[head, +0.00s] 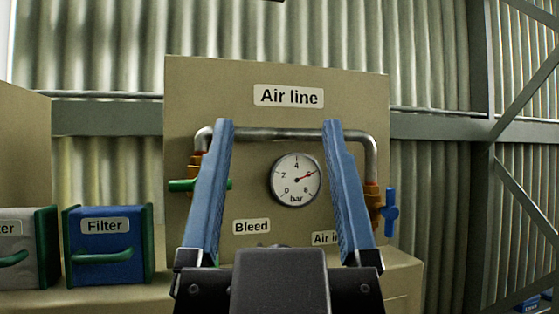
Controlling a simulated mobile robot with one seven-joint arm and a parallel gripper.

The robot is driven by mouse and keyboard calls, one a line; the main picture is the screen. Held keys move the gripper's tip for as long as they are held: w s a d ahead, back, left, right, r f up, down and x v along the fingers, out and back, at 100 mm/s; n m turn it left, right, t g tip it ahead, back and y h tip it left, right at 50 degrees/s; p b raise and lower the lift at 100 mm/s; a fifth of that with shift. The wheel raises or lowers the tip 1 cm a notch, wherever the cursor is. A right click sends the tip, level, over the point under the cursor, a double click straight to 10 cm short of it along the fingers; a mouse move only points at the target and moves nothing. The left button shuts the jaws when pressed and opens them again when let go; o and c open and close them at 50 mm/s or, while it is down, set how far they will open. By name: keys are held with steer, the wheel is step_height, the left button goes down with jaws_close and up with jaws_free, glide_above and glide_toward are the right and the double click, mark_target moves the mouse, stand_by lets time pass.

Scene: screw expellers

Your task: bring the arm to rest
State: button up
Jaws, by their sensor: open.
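Nothing is between the fingers but the view of the panel behind. The black gripper body fills the bottom centre. Behind it stands the beige Air line panel (350,92), with a round pressure gauge (295,180) seen between the fingers. I cannot tell how far the fingers are from the panel.
A metal pipe (270,134) crosses the panel. A green-handled valve (183,185) is at left, partly hidden by a finger, and a blue-handled valve (391,212) at right. A blue Filter box (103,262) and a grey box (15,235) stand left. Corrugated wall lies behind.

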step_height(320, 180, down, 18)
steer(key=b, duration=1.7)
steer(key=shift+r, duration=0.15)
